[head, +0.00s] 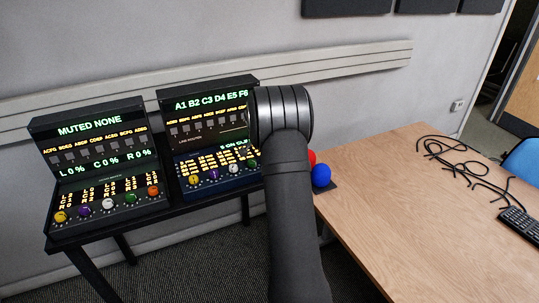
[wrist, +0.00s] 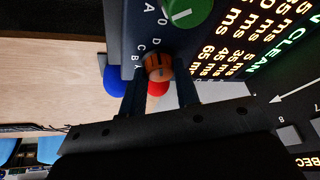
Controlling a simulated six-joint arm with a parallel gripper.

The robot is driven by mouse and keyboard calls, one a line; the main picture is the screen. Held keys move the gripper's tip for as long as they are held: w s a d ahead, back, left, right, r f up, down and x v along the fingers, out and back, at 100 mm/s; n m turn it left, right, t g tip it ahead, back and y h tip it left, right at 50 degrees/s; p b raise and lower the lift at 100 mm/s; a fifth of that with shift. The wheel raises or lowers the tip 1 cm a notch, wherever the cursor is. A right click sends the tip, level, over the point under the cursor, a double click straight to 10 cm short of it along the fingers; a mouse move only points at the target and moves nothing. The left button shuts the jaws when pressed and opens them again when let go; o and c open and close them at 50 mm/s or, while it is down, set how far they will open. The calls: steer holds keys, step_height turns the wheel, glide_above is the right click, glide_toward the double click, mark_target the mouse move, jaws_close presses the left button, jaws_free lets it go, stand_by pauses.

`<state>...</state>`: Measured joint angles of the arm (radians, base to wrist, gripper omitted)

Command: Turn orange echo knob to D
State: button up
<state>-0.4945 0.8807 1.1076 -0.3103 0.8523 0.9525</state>
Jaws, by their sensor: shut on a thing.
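The orange knob (wrist: 158,66) sits on the dark front panel of the right-hand unit, shown from close up in the wrist view. My gripper (wrist: 160,82) has one finger on each side of it and is shut on it. Small white letters, among them C, B and A, stand along the panel beside the knob. A dark mark shows on the knob, but I cannot tell which letter it points to. In the head view my arm hides this knob and my fingertips.
A green knob (wrist: 187,10) is close above the orange one. Red (head: 312,157) and blue (head: 321,176) balls lie right of my arm by the wooden table (head: 400,190). The left unit (head: 98,165) has its own orange knob (head: 153,191). Black cables (head: 455,160) lie on the table.

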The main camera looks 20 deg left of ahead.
stand_by(0.4)
steer(key=o, duration=1)
steer(key=shift+r, duration=0.1)
steer(key=v, duration=1.7)
steer(key=shift+a+r, duration=0.1)
steer(key=x, duration=1.7)
steer(key=shift+f, duration=0.25)
steer(key=shift+r, duration=0.1)
